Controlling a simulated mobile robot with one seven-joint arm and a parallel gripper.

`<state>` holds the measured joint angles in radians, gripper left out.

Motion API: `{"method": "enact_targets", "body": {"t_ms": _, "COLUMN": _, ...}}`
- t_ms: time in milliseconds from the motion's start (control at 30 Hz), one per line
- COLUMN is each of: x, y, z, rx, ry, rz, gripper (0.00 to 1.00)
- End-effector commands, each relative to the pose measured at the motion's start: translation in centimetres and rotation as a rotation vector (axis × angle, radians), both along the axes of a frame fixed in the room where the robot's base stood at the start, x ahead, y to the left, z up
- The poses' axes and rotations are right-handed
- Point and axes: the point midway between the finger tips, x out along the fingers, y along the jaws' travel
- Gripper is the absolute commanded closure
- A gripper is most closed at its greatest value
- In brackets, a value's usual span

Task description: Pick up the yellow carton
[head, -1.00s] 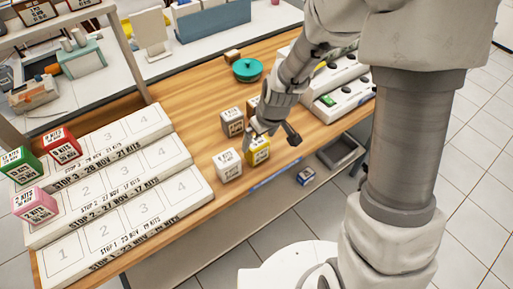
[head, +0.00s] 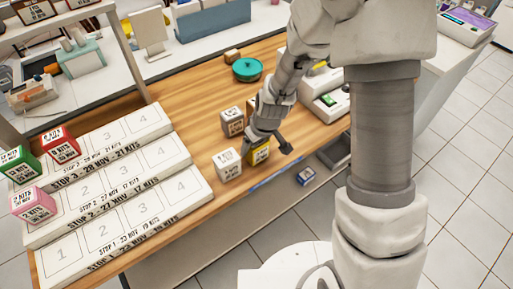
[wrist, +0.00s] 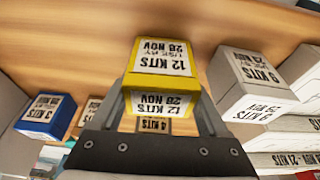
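The yellow carton (head: 259,154), labelled 12 KITS 28 NOV, stands on the wooden bench near its front edge. It also shows at the centre of the wrist view (wrist: 163,58). My gripper (head: 267,148) is over it, pointing down, with its fingers spread. In the wrist view the two fingers (wrist: 163,100) reach towards the carton's left and right sides. In the head view a gap shows between the right finger and the carton. My gripper partly hides the carton's top there.
A white carton (head: 228,164) stands close left of the yellow one, and a grey carton (head: 232,121) behind it. White stepped racks (head: 165,200) fill the bench's left. A teal round container (head: 247,69) sits at the back. A blue carton (head: 306,176) is lower, beyond the front edge.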

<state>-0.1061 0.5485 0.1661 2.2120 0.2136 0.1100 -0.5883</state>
Motion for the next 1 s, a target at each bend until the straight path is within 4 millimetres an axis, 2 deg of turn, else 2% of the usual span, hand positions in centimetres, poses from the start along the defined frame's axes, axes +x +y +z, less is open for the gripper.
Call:
{"method": "enact_targets", "body": {"t_ms": 33, "x": 0.0, "y": 0.0, "z": 0.0, "rx": 0.000, "ry": 0.000, "rz": 0.000, "gripper": 0.40}}
{"method": "enact_targets", "body": {"t_ms": 267, "x": 0.0, "y": 0.0, "z": 0.0, "rx": 0.000, "ry": 0.000, "rz": 0.000, "gripper": 0.80}}
{"method": "enact_targets", "body": {"t_ms": 667, "x": 0.1, "y": 0.0, "z": 0.7, "rx": 0.000, "ry": -0.002, "rz": 0.001, "gripper": 0.80}}
{"method": "enact_targets", "body": {"t_ms": 767, "x": 0.1, "y": 0.0, "z": 1.8, "rx": 0.001, "ry": -0.003, "rz": 0.001, "gripper": 0.80}}
{"method": "enact_targets", "body": {"t_ms": 900, "x": 0.1, "y": 0.0, "z": 4.4, "rx": 0.001, "ry": -0.007, "rz": 0.001, "gripper": 0.80}}
{"method": "enact_targets", "body": {"t_ms": 1000, "x": -1.7, "y": -1.6, "z": 5.5, "rx": 0.000, "ry": -0.002, "rz": -0.006, "gripper": 0.80}}
